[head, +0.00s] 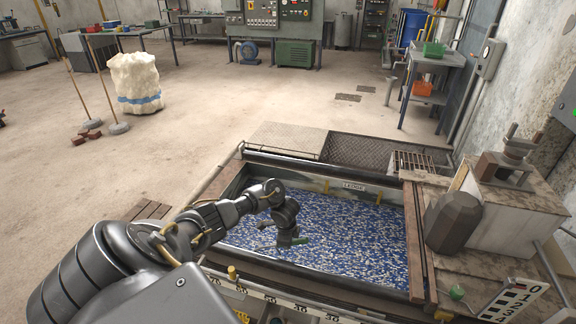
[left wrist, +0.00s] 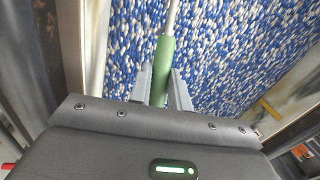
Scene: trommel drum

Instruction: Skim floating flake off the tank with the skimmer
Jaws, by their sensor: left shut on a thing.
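The tank (head: 408,240) is a sunken rectangular basin in the middle of the head view. Blue and white flake (head: 350,225) covers its whole visible surface, and the flake (left wrist: 245,55) fills most of the left wrist view. My left gripper (head: 290,243) is over the tank. In the left wrist view my left gripper (left wrist: 161,85) is shut on the green handle of the skimmer (left wrist: 163,60), whose pale shaft runs out of the top of the picture. A bit of green handle shows beside the gripper in the head view. The skimmer's head is hidden. My right gripper is out of view.
Wooden planks (head: 411,240) edge the tank on the right, with a dark grey block (head: 453,222) and a machine (head: 505,190) beyond. A numbered scale (head: 285,302) runs along the near edge. A mesh plate (head: 368,151) and open floor lie behind.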

